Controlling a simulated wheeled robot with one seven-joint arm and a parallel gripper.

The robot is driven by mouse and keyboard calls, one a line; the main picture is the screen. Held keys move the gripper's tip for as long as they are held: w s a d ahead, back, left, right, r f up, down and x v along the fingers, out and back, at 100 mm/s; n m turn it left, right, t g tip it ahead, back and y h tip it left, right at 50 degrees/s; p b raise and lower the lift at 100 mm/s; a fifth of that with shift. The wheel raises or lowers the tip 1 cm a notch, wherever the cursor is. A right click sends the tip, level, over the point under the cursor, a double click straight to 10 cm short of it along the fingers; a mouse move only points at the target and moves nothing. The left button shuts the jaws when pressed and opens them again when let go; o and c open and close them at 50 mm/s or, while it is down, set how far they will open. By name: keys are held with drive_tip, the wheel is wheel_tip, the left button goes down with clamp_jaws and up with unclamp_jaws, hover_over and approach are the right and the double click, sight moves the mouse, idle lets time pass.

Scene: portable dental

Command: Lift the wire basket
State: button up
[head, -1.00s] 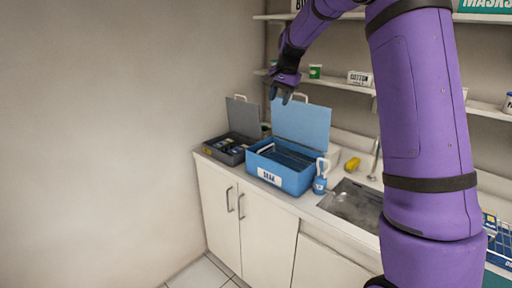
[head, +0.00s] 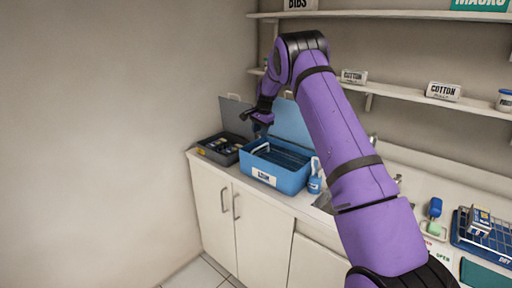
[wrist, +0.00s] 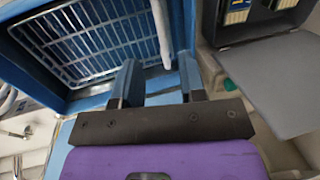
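A wire basket (wrist: 85,45) sits inside the open blue tub (head: 281,181), which stands on the counter with its lid raised. In the wrist view the basket's metal grid shows clearly, with a pale handle bar (wrist: 162,32) crossing near its right side. In the head view the basket is mostly hidden by the tub walls. My gripper (wrist: 158,80) is open and empty, its two fingers apart near the tub's edge. The handle bar lies just beyond the fingertips, not between them. In the head view my gripper (head: 260,118) is above the tub's back left.
A dark grey box (head: 222,148) with a raised lid stands left of the tub. Another wire rack (head: 468,225) holding a box is far right. Shelves with cartons (head: 443,91) run along the back wall.

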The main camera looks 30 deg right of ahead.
sight(257, 149)
drive_tip(key=f, duration=0.2)
drive_tip(key=w+f, duration=0.1)
drive_tip(key=f, duration=0.5)
drive_tip(key=shift+w+a+f, duration=0.1)
drive_tip(key=shift+w+a, duration=0.15)
drive_tip(key=shift+a, duration=0.05)
drive_tip(key=shift+c, duration=0.2)
clamp_jaws()
